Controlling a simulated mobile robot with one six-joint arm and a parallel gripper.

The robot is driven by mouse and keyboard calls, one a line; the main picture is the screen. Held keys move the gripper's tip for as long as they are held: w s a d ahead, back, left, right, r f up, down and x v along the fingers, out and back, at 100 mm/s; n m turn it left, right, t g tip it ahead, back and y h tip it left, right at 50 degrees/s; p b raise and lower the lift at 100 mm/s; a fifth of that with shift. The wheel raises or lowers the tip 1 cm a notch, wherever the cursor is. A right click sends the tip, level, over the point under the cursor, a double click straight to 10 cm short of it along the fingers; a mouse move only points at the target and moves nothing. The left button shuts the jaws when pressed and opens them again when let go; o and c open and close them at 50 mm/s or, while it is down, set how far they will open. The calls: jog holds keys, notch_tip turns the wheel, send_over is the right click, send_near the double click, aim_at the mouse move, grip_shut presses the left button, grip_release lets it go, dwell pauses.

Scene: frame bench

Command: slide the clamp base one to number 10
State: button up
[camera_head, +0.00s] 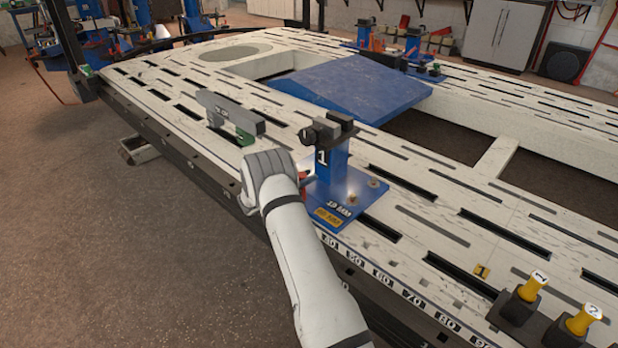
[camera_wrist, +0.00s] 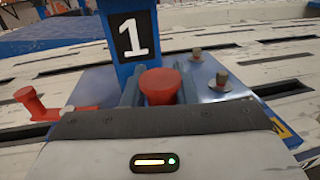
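Clamp base one (camera_head: 338,180) is a blue base plate with an upright blue post marked 1 and a dark clamp head on top. It stands on the slotted white frame bench near its front edge. In the wrist view its post (camera_wrist: 132,38) rises straight ahead, with a red knob (camera_wrist: 160,85) in front of it. My gripper (camera_head: 303,182) is at the near left side of the base, right at the knob. Part of the number row (camera_head: 385,277) shows along the bench edge; I cannot make out a 10.
A red handle (camera_wrist: 40,105) sticks up left of the knob. A grey bar (camera_head: 230,112) with a green part lies on the bench to the left. A blue sloped panel (camera_head: 345,85) is behind. Yellow-topped pins (camera_head: 532,285) stand at the lower right. Slotted surface between is clear.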

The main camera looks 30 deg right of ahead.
jog(key=shift+o, duration=0.6)
jog(key=shift+w+a+r, duration=0.1)
jog(key=shift+w+a, duration=0.1)
jog(key=shift+w, duration=0.2)
jog(key=o, duration=0.3)
jog(key=shift+s+d, duration=0.1)
jog(key=shift+s, duration=0.05)
jog(key=a, duration=0.2)
jog(key=s+a+p, duration=0.1)
jog(key=a, duration=0.2)
jog(key=a+p, duration=0.1)
jog(key=a, duration=0.1)
jog(key=shift+s+a, duration=0.25)
jog(key=shift+a, duration=0.1)
